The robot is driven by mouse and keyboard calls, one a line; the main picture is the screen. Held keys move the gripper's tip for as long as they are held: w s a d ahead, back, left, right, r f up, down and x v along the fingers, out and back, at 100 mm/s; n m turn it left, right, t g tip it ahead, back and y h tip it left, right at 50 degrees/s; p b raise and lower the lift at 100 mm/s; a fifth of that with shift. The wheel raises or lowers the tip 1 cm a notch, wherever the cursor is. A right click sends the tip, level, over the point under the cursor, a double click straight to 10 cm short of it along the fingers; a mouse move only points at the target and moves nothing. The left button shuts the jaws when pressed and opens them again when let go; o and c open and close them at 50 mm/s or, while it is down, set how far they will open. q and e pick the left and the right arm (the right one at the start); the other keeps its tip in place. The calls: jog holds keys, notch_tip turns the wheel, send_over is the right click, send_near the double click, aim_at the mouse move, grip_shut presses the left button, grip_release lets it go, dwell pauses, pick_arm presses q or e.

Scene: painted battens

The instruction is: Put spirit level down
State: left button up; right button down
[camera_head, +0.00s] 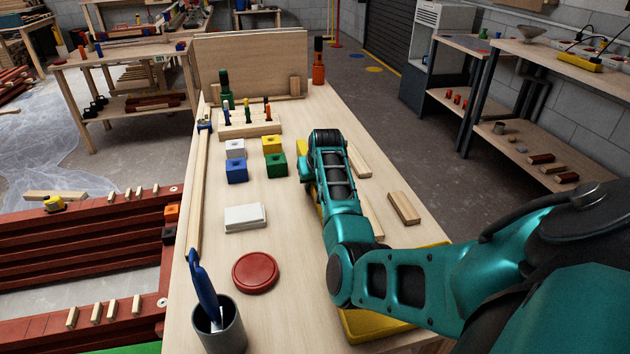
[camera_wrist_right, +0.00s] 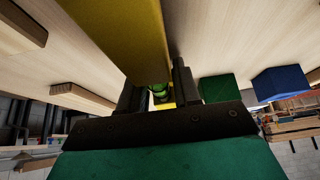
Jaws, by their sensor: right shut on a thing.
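The yellow spirit level (camera_wrist_right: 118,38) runs between the fingers of my right gripper (camera_wrist_right: 158,88) in the wrist view, with a green vial showing near the jaws. In the head view, only small parts of the level (camera_head: 302,147) show beside my teal right forearm, which hides most of it. My right gripper is shut on the level, over or at the wooden workbench (camera_head: 215,295). Whether the level touches the bench top cannot be told. My left gripper is not in view.
White, yellow, blue and green blocks (camera_head: 276,165) stand left of the arm. A white box (camera_head: 245,217), red disc (camera_head: 255,272) and grey cup (camera_head: 218,330) are nearer. Wooden battens (camera_head: 404,208) lie to the right. A yellow tray (camera_head: 365,325) is partly under my arm.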

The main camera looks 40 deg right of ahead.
jog(key=c, duration=1.2)
grip_release()
jog(key=o, duration=0.4)
jog(key=shift+s+r, duration=0.1)
jog(key=shift+r, duration=0.25)
jog(key=p+v, duration=0.2)
jog(key=v, duration=0.8)
jog(key=shift+p, duration=0.35)
jog(key=shift+v, duration=0.8)
jog(key=shift+s+a+f, duration=0.1)
jog(key=shift+s, duration=0.05)
